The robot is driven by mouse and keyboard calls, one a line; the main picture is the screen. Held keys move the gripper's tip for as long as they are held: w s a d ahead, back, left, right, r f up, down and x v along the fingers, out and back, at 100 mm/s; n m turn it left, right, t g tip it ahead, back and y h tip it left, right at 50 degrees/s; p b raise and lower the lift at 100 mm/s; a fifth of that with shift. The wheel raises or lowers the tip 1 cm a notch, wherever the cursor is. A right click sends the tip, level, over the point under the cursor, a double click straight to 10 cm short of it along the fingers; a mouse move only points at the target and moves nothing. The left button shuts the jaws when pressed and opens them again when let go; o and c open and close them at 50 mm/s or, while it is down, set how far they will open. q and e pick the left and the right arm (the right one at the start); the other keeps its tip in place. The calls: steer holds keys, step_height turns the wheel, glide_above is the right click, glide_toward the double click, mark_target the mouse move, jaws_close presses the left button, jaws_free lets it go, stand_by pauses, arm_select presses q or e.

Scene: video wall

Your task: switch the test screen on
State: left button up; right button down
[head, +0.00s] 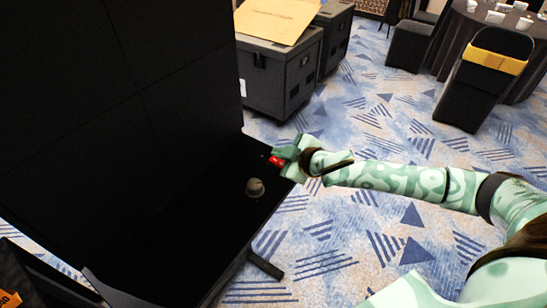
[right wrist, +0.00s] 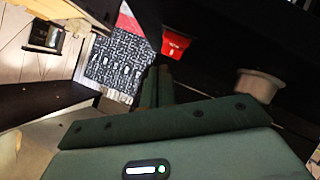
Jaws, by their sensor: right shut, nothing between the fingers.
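The test screen (head: 60,110) is a tall wall of black panels at the left of the head view, and it is dark. A black ledge (head: 190,235) runs along its foot. A small red switch (head: 276,160) with a pale mark is near the ledge's right end; it also shows in the right wrist view (right wrist: 175,43). My right gripper (head: 279,156) is shut and empty, right at the switch in the head view. In the right wrist view its fingertips (right wrist: 157,78) lie just below and left of the switch; contact cannot be told. My left gripper is not in view.
A grey round knob-like piece (head: 255,187) sits on the ledge near the switch. Black cases (head: 280,75) stand behind, one with a cardboard sheet (head: 277,18) on top. A chair (head: 485,85) and dark-clothed table are farther right. Patterned carpet (head: 400,130) between is clear.

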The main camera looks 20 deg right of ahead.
steer(key=shift+f, duration=0.1)
stand_by(0.6)
steer(key=shift+w+a+f, duration=0.1)
steer(key=shift+f, duration=0.2)
steer(key=shift+w+f, duration=0.1)
steer(key=shift+f, duration=0.3)
stand_by(0.5)
steer(key=shift+r, duration=0.15)
steer(key=shift+s+r+p, duration=0.2)
steer(key=shift+r+p, duration=0.5)
steer(key=shift+p, duration=0.3)
steer(key=r+p, duration=0.1)
steer(key=p, duration=0.1)
steer(key=s+r+p, duration=0.1)
steer(key=r, duration=0.1)
steer(key=d+r+p, duration=0.1)
steer(key=p, duration=0.1)
steer(key=shift+s+r+p, duration=0.2)
steer(key=shift+r+p, duration=0.1)
steer(key=shift+r, duration=0.05)
